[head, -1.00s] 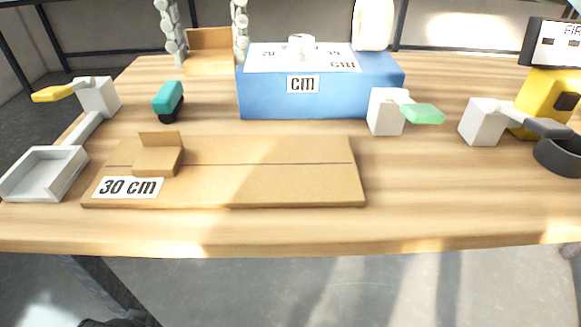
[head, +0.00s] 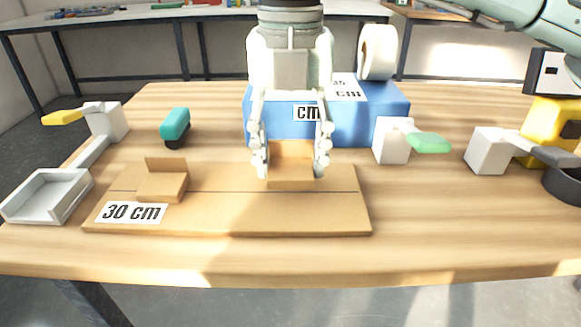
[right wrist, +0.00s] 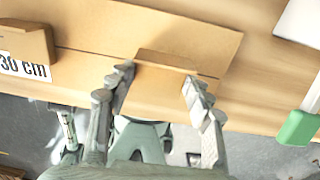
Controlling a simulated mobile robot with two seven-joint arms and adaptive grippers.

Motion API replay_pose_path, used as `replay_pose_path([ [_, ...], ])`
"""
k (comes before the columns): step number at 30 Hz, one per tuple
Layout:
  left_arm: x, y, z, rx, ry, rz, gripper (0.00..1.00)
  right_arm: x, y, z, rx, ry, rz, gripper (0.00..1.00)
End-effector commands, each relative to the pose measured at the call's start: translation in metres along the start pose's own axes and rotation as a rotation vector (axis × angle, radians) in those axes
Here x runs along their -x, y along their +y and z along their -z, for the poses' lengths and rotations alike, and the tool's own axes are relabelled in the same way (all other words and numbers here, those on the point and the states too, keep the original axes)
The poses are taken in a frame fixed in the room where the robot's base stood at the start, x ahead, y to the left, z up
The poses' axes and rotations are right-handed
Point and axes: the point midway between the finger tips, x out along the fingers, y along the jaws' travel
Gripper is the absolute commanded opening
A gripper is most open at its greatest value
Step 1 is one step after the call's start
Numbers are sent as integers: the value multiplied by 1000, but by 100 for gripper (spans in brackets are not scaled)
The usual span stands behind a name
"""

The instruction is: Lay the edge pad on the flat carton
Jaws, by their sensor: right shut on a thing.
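The flat carton (head: 250,213) lies on the table, with a 30 cm label at its left front. One folded cardboard edge pad (head: 160,188) sits on its left part. My right gripper (head: 291,168) is shut on a second edge pad (head: 291,180), over the middle to right part of the carton. This pad (right wrist: 165,62) also shows between the fingers in the right wrist view, above the carton (right wrist: 150,30). Whether its underside touches the carton cannot be told. My left gripper is out of view.
A blue box (head: 385,100) with cm labels and a white roll (head: 378,52) stands behind. A teal-topped tool (head: 175,125), a grey tray (head: 45,196) and a yellow-handled block (head: 103,120) are left. A green-handled block (head: 392,140) stands right.

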Motion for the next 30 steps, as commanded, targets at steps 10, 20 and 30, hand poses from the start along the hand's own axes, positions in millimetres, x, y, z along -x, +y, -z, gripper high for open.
replay_pose_path([
  [10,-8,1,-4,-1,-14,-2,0,-23,0,0,0,0,0,31],
  [20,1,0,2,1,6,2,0,-27,0,0,0,0,0,31],
  [30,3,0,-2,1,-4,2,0,-26,0,0,0,0,0,72],
])
